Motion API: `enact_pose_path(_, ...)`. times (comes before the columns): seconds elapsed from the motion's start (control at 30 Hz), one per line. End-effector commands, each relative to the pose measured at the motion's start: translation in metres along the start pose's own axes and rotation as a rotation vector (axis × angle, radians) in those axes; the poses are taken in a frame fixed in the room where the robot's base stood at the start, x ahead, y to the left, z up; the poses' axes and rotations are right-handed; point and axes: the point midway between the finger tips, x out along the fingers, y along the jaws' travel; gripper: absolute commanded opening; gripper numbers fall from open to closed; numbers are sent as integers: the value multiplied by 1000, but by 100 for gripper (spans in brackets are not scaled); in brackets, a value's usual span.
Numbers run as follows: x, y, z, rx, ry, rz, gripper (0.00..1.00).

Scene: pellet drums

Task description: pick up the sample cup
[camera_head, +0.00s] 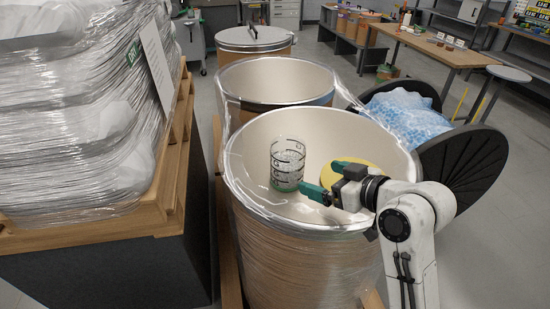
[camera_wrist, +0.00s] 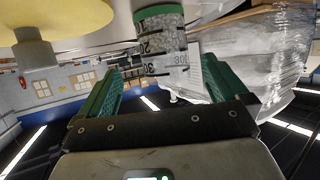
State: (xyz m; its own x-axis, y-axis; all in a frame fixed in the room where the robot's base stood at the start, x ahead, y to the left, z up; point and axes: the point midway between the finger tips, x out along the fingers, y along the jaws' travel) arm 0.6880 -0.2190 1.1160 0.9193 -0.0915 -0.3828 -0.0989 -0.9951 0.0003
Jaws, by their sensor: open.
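The sample cup (camera_head: 288,165) is a clear cylinder with black graduation bands and a green base. It looks upright inside the open mouth of the nearest drum (camera_head: 250,180), left of a yellow round thing (camera_head: 358,171). My gripper (camera_head: 322,179) has green fingers, reaches into the drum from the right and is open and empty. The fingers are just right of the cup, with a small gap showing. In the wrist view the cup (camera_wrist: 163,42) appears ahead, centred between the spread fingers. What the cup rests on is hard to make out.
The drum's plastic-wrapped rim surrounds the cup and gripper. A second open drum (camera_head: 275,82) and a lidded drum (camera_head: 254,40) stand behind. Wrapped sacks (camera_head: 75,120) on a wooden pallet are close at the left. A blue pellet bag (camera_head: 405,115) is at the right.

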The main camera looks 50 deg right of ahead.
Motion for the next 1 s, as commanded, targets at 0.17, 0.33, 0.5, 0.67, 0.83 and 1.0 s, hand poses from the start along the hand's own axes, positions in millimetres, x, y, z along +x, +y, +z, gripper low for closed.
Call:
enact_pose_path(0.17,13,0,5,-1,1,-1,100)
enact_pose_path(0.33,29,-1,4,-2,3,-1,100)
enact_pose_path(0.5,49,-1,-1,1,-2,-2,100)
enact_pose_path(0.67,58,-1,-1,0,-2,-2,100)
enact_pose_path(0.83,77,-3,-5,0,-3,-2,100)
enact_pose_path(1.0,100,-4,-5,1,-2,-1,100)
